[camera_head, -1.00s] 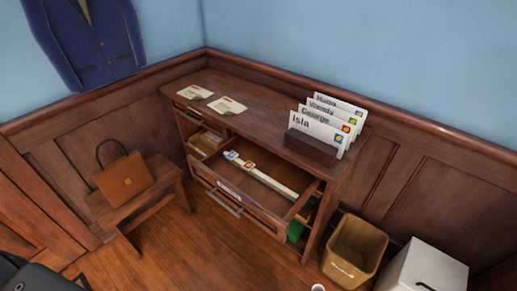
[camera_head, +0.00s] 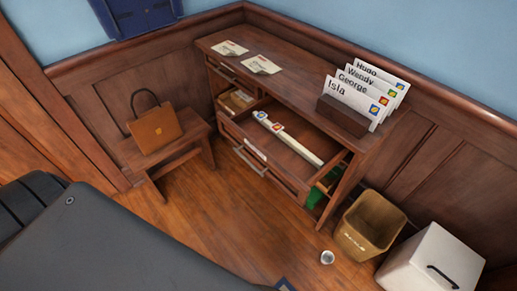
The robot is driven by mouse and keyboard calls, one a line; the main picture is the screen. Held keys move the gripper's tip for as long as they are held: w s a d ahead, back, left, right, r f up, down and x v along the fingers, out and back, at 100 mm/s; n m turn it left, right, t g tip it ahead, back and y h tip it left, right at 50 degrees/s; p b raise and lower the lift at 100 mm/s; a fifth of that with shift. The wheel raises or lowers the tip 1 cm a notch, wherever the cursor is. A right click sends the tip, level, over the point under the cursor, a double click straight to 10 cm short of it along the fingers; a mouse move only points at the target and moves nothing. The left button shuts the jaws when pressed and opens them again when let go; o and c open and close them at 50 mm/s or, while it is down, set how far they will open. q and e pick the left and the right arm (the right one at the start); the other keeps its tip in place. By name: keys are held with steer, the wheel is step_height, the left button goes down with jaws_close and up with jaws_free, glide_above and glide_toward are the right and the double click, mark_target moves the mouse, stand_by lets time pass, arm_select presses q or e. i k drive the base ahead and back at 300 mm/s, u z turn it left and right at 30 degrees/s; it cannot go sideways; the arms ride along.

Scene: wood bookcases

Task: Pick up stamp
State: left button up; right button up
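Two small stamps lie in the open drawer (camera_head: 288,158) of the wooden cabinet, near its left back part. One stamp (camera_head: 260,115) is mostly blue and white; the other stamp (camera_head: 278,127) has red and yellow on it. They sit at the left end of a long pale strip (camera_head: 302,143) inside the drawer. More stamps show on the corners of the named envelopes (camera_head: 360,92) in a holder on the cabinet top. A dark grey part of my own body fills the lower left. Neither gripper is in view.
Two stacks of paper (camera_head: 230,48) (camera_head: 262,65) lie on the cabinet top. A brown bag (camera_head: 155,130) rests on a small bench (camera_head: 172,165) at left. A tan bin (camera_head: 369,226), a white box (camera_head: 430,262) and a small round item (camera_head: 327,257) stand at lower right. Floor before the drawer is clear.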

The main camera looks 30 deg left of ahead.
mark_target(261, 115)
steer(key=k, duration=0.6)
steer(key=u, duration=0.65)
steer(key=i, duration=0.65)
steer(key=u, duration=0.5)
steer(key=i, duration=1)
steer(key=z, duration=0.35)
